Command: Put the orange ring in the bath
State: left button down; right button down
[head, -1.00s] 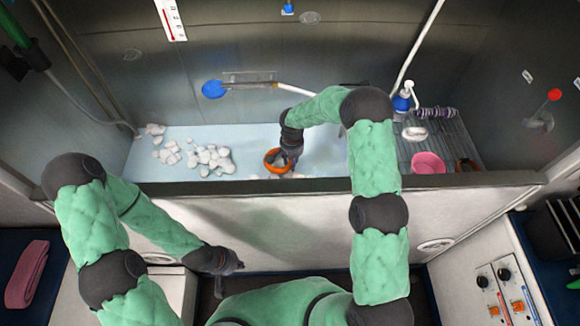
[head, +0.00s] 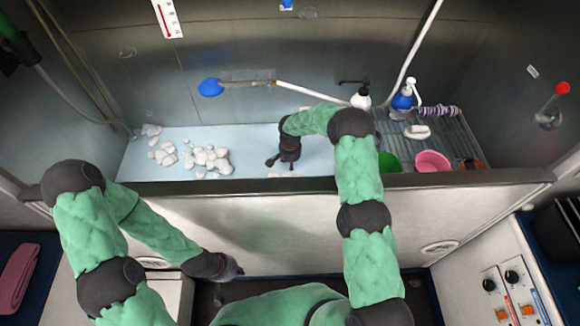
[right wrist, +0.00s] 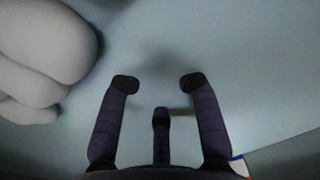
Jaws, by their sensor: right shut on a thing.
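The bath (head: 250,150) is a pale blue basin behind a white front wall. My right gripper (head: 281,162) is low over its floor, close inside the front rim. In the right wrist view its fingers (right wrist: 160,90) stand apart, and a small thin brownish thing (right wrist: 181,112) shows between the middle and right fingers; I cannot make out what it is. The orange ring does not show in the right gripper or on the visible bath floor; the front wall hides the strip just behind it. My left gripper (head: 228,272) hangs outside the bath, with no held thing visible.
White lumps (head: 205,158) lie on the bath's left side and fill the wrist view's left edge (right wrist: 45,50). A rack at right holds a pink bowl (head: 432,161), a green bowl (head: 388,163) and bottles (head: 403,97). The front rim (head: 200,187) stands below my right arm.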

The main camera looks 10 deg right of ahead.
jog(key=shift+f, duration=0.15)
jog(key=c, duration=0.9)
grip_release()
jog(key=shift+r, duration=0.5)
notch_tip(320, 180, up, 11)
jog(key=p, duration=0.4)
jog(key=shift+r, duration=0.2)
